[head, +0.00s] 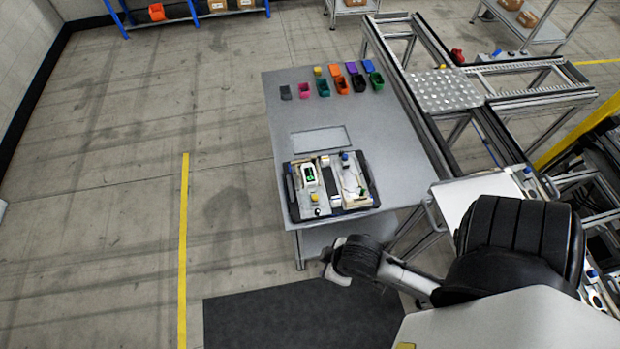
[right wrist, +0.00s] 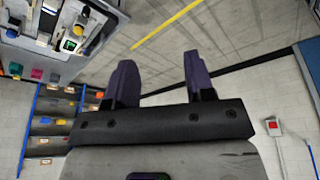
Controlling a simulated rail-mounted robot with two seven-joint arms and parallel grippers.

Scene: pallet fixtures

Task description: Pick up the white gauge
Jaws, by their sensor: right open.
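The white gauge (head: 309,175) with a green display lies in the left part of a fixture pallet (head: 328,212) on the grey table in the head view. A white device with a green display, apparently the gauge (right wrist: 71,42), also shows at the upper left of the right wrist view. My right gripper (right wrist: 159,80) is open, with nothing between its two dark fingers. In the head view my right arm is in front of the table's near edge, apart from the gauge; its fingers are not clear there. My left gripper is not in view.
Several coloured bins (head: 341,85) stand at the back of the grey table (head: 400,160). A shallow rectangular plate (head: 320,141) lies behind the pallet. A roller conveyor (head: 530,76) runs to the right. The floor left of the table is clear.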

